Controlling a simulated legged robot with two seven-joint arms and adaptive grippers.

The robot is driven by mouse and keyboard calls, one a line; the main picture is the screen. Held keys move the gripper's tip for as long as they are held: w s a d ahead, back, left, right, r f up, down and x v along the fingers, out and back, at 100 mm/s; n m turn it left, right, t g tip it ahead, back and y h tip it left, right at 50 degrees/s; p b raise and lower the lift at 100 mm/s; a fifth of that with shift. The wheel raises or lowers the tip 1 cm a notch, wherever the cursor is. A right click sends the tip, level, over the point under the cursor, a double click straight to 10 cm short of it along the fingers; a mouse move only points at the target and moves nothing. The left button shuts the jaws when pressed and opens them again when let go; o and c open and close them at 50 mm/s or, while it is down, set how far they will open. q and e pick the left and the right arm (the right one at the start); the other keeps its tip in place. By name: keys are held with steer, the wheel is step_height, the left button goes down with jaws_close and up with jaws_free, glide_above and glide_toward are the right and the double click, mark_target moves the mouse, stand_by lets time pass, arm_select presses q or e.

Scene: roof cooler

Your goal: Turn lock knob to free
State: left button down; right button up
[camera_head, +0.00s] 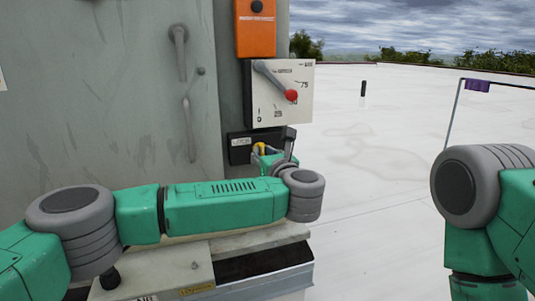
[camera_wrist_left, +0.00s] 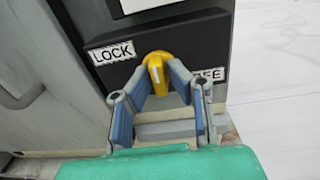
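The yellow lock knob (camera_wrist_left: 156,70) sits on a dark plate (camera_wrist_left: 190,38) between a LOCK label on its left and a partly covered label ending in "EE" on its right. Its white mark points roughly downward. In the head view the knob (camera_head: 261,148) shows small above my left gripper (camera_head: 270,155), which is partly hidden by my wrist. My right arm shows at the right edge, but its gripper is out of view.
Above the plate is a white dial box (camera_head: 270,105) with a red-ended lever (camera_head: 290,95), and an orange box (camera_head: 255,28) above that. The grey cabinet door (camera_head: 120,90) has handles (camera_head: 190,130). A ledge (camera_head: 155,265) lies below my left arm. The white roof is open to the right.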

arm_select(q)
steer(key=shift+a+h, duration=0.3)
steer(key=shift+d+r+m+p, duration=0.15)
steer(key=shift+d+m+p, duration=0.3)
steer(key=shift+m, duration=0.25)
steer(key=m+p, duration=0.1)
steer(key=m, duration=0.2)
steer(key=shift+a+p, duration=0.2)
steer(key=shift+p, duration=0.15)
steer(key=m+p, duration=0.2)
steer(key=m, duration=0.2)
steer(key=shift+d, duration=0.2)
steer(key=shift+f+m+p, duration=0.2)
steer(key=shift+m+p, duration=1)
steer(key=shift+m, duration=1.4)
steer(key=shift+f+m+p, duration=0.15)
steer(key=shift+m+p, duration=1.05)
steer(key=shift+m, duration=1.4)
arm_select(e)
step_height(320, 180, up, 10)
steer(key=a, duration=0.1)
steer(key=shift+f, duration=0.15)
